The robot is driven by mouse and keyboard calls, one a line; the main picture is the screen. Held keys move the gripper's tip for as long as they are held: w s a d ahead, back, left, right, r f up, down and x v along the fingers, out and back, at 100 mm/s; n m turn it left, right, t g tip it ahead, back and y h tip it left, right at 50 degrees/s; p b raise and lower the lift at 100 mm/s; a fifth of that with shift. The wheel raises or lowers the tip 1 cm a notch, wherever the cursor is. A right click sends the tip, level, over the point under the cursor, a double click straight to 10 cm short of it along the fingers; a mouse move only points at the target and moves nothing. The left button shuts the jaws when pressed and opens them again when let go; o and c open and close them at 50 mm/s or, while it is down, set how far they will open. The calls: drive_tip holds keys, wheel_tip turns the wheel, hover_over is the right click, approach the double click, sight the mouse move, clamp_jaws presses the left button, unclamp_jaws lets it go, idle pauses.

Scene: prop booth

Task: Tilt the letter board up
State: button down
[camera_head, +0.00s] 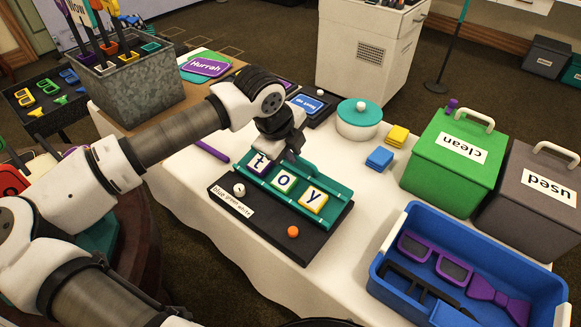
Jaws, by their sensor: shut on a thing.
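The letter board (322,178) is a teal rack on a black base (320,240) on the white-covered table. It carries tiles reading "t" (262,163), "o" (284,179) and "y" (312,198), facing the front. A label "blue green white" (232,200), a white ball (239,189) and an orange ball (293,232) are on the base in front. My gripper (288,152) is shut at the board's back edge, behind the "t" and "o" tiles. The fingertips are dark and partly hidden, so the exact contact is unclear. The rack's back leans above the base.
Green "clean" (440,180) and grey "used" (515,215) bins are at right, with a blue tray (385,268) of props in front. A metal bin (135,90) stands at left.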

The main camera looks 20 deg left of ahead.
drive_tip(key=shift+s+a+r+t+h+b, duration=0.15)
drive_tip(key=shift+s+t+b, duration=0.35)
drive_tip(key=shift+b, duration=0.85)
drive_tip(key=shift+s+a+r+t+h+b, duration=0.25)
drive_tip(key=shift+t+b, duration=0.35)
drive_tip(key=shift+b, duration=0.75)
drive_tip(key=shift+s+a+r+t+b, duration=0.15)
drive_tip(key=shift+s+t+b, duration=0.15)
drive_tip(key=shift+b, duration=0.4)
drive_tip(key=shift+s+d+r+t+b, duration=0.15)
drive_tip(key=shift+s+t+b, duration=0.15)
drive_tip(key=shift+b, duration=0.4)
drive_tip(key=shift+a+r+h, duration=0.1)
drive_tip(key=shift+h, duration=0.2)
drive_tip(key=c, duration=1.5)
unclamp_jaws()
drive_tip(key=shift+s+a+r, duration=0.1)
drive_tip(key=v, duration=1.3)
drive_tip(key=shift+s+r, duration=0.2)
drive_tip(key=shift+s, duration=0.05)
